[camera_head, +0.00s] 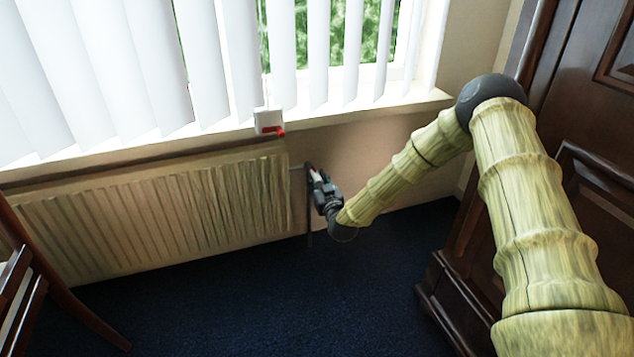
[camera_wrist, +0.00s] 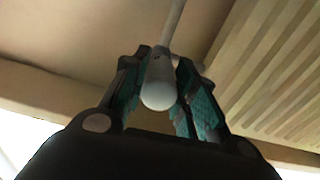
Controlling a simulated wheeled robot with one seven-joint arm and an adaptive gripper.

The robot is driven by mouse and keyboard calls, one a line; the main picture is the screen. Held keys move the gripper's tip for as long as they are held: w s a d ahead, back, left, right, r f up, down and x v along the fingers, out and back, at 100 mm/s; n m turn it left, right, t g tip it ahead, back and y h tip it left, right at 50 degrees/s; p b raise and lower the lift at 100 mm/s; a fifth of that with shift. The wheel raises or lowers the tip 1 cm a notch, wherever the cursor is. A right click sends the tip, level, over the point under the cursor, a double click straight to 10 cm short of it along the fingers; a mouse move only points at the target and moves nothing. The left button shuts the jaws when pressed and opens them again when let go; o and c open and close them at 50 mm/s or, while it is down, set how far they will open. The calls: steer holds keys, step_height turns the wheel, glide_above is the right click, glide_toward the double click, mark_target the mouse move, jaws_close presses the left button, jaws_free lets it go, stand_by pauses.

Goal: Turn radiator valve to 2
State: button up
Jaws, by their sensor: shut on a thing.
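The radiator valve shows in the wrist view as a pale rounded knob (camera_wrist: 159,92) at the end of a pipe. My gripper (camera_wrist: 160,85) has one finger on each side of the knob and is shut on it. In the head view my gripper (camera_head: 318,182) is at the right end of the radiator (camera_head: 170,205), beside the wall. There the valve is mostly hidden by the fingers. No number on the knob can be read in either view.
A window sill (camera_head: 370,112) runs above the radiator, with a small white and red box (camera_head: 268,120) on it. A dark wooden cabinet (camera_head: 590,110) stands at the right. A wooden chair (camera_head: 50,270) is at the left. The blue carpet (camera_head: 260,300) in front is clear.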

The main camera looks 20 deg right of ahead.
steer(key=m+p, duration=0.1)
steer(key=m, duration=0.2)
steer(key=shift+r+p, duration=0.1)
steer(key=shift+p, duration=0.2)
steer(key=shift+m+p, duration=0.55)
steer(key=shift+m, duration=1.75)
steer(key=o, duration=1)
steer(key=shift+o, duration=0.2)
